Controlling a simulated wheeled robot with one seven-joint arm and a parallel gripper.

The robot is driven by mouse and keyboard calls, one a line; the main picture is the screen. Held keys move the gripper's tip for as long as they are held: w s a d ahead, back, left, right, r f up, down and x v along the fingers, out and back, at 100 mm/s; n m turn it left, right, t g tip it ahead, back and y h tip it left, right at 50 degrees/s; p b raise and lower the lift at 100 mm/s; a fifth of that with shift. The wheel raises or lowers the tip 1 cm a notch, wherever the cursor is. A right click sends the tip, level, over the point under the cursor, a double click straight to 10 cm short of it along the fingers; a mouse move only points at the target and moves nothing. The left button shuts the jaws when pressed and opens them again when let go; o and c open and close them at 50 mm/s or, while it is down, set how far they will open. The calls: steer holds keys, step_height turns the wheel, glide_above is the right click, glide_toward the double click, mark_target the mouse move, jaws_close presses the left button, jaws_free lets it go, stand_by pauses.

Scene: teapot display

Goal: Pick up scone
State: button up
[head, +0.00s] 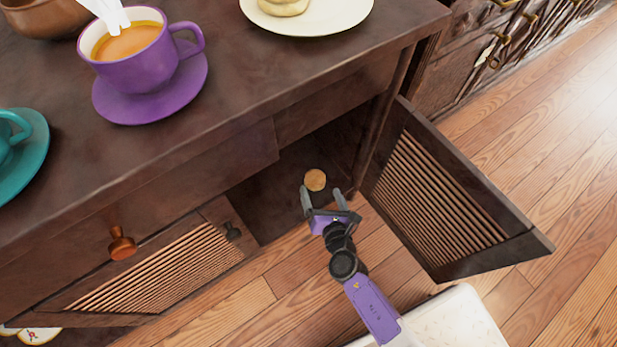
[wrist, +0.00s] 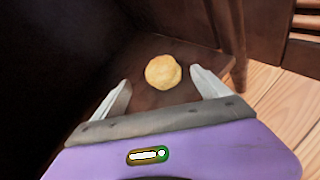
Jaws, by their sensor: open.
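The scone (head: 315,180) is a small round golden-brown piece on the floor of the open cabinet compartment in the head view. In the wrist view the scone (wrist: 163,72) lies on the dark wood, ahead of the fingertips and roughly centred between them. My gripper (head: 321,191) is open and empty at the compartment's mouth, pointing in toward the scone. In the wrist view both fingers of my gripper (wrist: 158,84) show spread apart, short of the scone and not visibly touching it. The scone is fully visible.
An open slatted door (head: 440,195) stands just right of my arm. A drawer front overhangs the compartment. On top are a purple cup (head: 140,65) on a purple saucer (head: 150,108), a teal cup and saucer, and a cream plate (head: 325,18). Wooden floor (head: 560,150) is clear at right.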

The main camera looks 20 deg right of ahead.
mark_target(315, 179)
steer(key=shift+s+a+f+n, duration=0.15)
steer(key=shift+f+n, duration=0.15)
steer(key=shift+n, duration=0.25)
steer(key=shift+s+a+f+n, duration=0.1)
steer(key=shift+f+n, duration=0.2)
steer(key=shift+n, duration=0.95)
steer(key=shift+w+d+r+n+h, duration=0.15)
steer(key=shift+w+d+n+h, duration=0.05)
steer(key=shift+n+h, duration=0.1)
steer(key=shift+b+x, duration=0.45)
steer(key=shift+x, duration=0.7)
steer(key=shift+b+x, duration=0.95)
steer(key=shift+x, duration=1.75)
steer(key=shift+a+r, duration=0.1)
steer(key=shift+a, duration=0.05)
steer(key=c, duration=1.5)
steer(key=shift+o, duration=0.2)
